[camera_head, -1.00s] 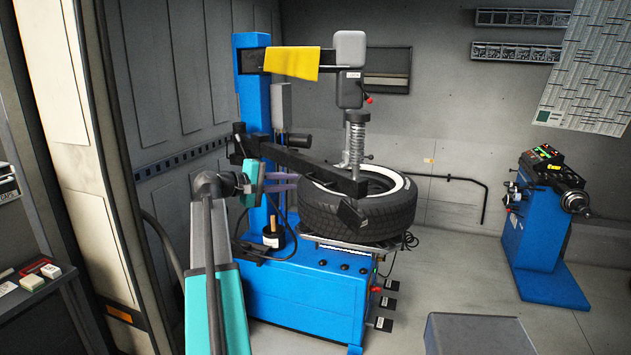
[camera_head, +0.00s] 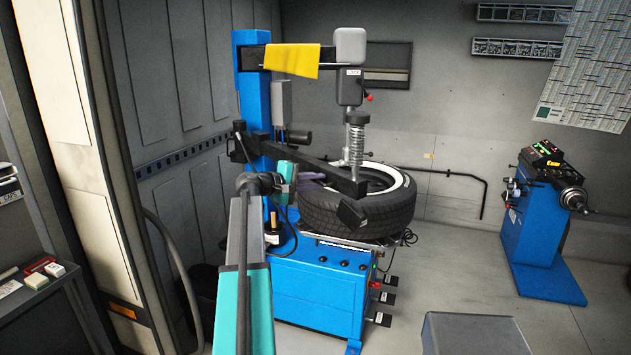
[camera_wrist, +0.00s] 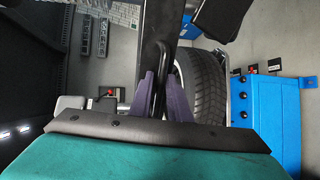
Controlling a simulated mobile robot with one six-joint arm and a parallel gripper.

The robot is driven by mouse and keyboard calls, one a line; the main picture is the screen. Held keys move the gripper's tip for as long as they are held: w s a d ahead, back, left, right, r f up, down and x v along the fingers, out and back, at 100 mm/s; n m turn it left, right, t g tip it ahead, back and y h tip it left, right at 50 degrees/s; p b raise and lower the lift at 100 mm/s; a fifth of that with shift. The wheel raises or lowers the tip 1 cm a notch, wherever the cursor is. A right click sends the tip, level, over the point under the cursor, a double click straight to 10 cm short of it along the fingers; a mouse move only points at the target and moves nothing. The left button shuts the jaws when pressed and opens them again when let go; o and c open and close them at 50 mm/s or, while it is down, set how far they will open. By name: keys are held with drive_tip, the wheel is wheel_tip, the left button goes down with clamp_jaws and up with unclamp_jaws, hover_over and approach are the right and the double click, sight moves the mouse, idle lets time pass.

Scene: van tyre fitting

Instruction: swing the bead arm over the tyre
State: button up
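The bead arm (camera_head: 320,173) is a long dark bar reaching from the blue column across the front of the tyre (camera_head: 370,215). A black block (camera_head: 352,213) hangs at its end. The tyre lies flat on the changer. My gripper (camera_head: 318,178) is beside the bead arm, left of the tyre. In the wrist view, the purple fingers of my gripper (camera_wrist: 163,85) stand on either side of a black looped handle (camera_wrist: 162,50) near the dark bar. I cannot tell whether they press on it.
The blue tyre changer (camera_head: 310,295) carries a column (camera_head: 253,100), a yellow cloth (camera_head: 292,61) and a spring-loaded vertical shaft (camera_head: 356,140) above the tyre. A blue wheel balancer (camera_head: 540,240) stands at right. A grey box top (camera_head: 475,333) is in the foreground. Floor between them is clear.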

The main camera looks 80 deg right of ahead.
clamp_jaws()
drive_tip(key=shift+s, duration=0.1)
